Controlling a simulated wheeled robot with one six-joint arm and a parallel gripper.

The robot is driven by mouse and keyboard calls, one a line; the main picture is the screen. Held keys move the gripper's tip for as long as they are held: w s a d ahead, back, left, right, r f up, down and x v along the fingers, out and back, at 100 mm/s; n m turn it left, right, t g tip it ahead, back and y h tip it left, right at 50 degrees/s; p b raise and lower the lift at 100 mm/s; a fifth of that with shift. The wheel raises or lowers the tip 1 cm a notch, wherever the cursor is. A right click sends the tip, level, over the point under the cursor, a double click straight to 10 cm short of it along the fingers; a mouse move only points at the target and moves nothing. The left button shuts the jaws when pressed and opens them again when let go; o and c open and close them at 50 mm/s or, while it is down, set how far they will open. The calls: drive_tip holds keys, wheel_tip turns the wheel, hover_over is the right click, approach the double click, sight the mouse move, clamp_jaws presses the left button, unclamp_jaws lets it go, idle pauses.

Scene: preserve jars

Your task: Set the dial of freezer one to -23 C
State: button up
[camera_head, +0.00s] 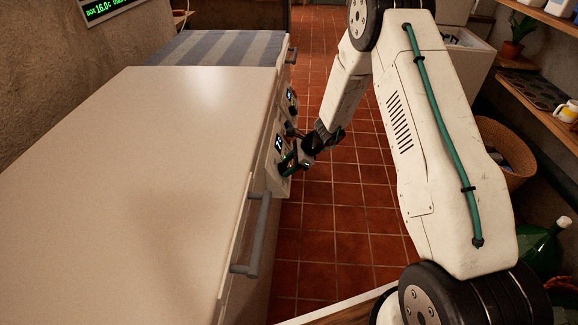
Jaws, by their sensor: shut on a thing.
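A long white chest freezer (130,180) fills the left side of the head view, with a grey handle (260,235) on its side. A control panel (279,143) with a small lit display sits on that side, past the handle. My gripper (291,160) is at the panel, reaching in from the right, and is shut on the dial. The dial is mostly hidden by the fingers, so its setting cannot be read. The display digits are too small to read.
A second freezer topped with a striped blue cloth (215,47) stands beyond, with its own panel (291,97). A wall display (105,8) hangs at upper left. Shelves, a wicker basket (505,150) and a green bottle (540,245) line the right. The tiled floor (335,225) between is clear.

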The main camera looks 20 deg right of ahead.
drive_tip(key=m+g, duration=0.1)
drive_tip(key=m+y, duration=0.1)
drive_tip(key=m, duration=0.1)
drive_tip(key=shift+w+d+f+m+g, duration=0.1)
drive_tip(key=shift+w+d+m+g, duration=0.1)
drive_tip(key=shift+m+g, duration=0.15)
drive_tip(key=m+g+y, duration=0.1)
drive_tip(key=m, duration=0.2)
drive_tip(key=shift+w, duration=0.1)
drive_tip(key=shift+m, duration=0.35)
drive_tip(key=o, duration=1)
drive_tip(key=shift+g, duration=0.25)
drive_tip(key=v, duration=0.7)
drive_tip(key=shift+d, duration=0.4)
